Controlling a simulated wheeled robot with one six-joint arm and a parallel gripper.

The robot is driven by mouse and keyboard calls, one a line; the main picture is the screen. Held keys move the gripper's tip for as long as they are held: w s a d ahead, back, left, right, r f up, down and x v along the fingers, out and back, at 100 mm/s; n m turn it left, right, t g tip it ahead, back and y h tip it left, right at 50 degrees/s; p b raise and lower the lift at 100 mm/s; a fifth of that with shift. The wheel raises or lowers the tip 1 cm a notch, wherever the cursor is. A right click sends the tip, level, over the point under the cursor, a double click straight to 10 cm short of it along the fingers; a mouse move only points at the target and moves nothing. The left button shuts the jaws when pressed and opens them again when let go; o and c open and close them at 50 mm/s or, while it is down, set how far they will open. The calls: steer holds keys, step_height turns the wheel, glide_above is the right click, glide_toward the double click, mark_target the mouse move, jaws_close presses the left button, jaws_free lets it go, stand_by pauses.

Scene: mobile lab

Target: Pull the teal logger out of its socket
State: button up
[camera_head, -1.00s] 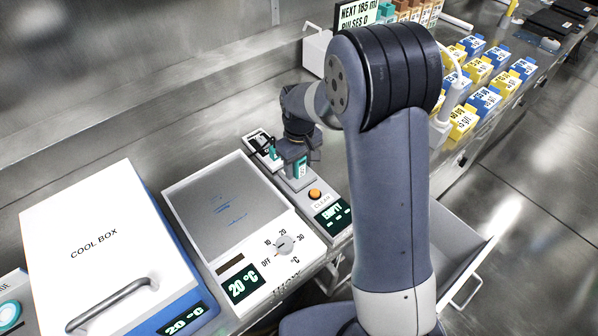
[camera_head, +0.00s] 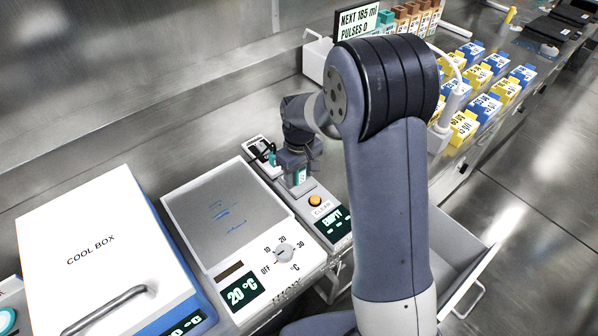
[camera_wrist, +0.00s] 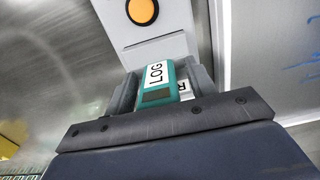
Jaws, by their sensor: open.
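The teal logger (camera_head: 299,177) stands upright at the grey panel behind the orange button. In the wrist view the logger (camera_wrist: 156,84), with a white "LOG" label, lies between the two grey fingers. My gripper (camera_head: 297,170) is over it from above, with one finger on each side and the jaws open. Whether either finger touches it I cannot tell. The socket is hidden under the logger and the fingers.
The panel has an orange CLEAR button (camera_head: 315,200) and an "EMPTY" display (camera_head: 335,226). Another small teal piece (camera_head: 272,159) stands behind left. A hotplate (camera_head: 222,212) and cool box (camera_head: 95,255) lie left. An open drawer (camera_head: 462,255) is at the right.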

steer(key=shift+c, duration=0.5)
jaws_close()
steer(key=shift+r, duration=0.1)
steer(key=shift+r+p, duration=2.2)
steer(key=shift+r, duration=0.75)
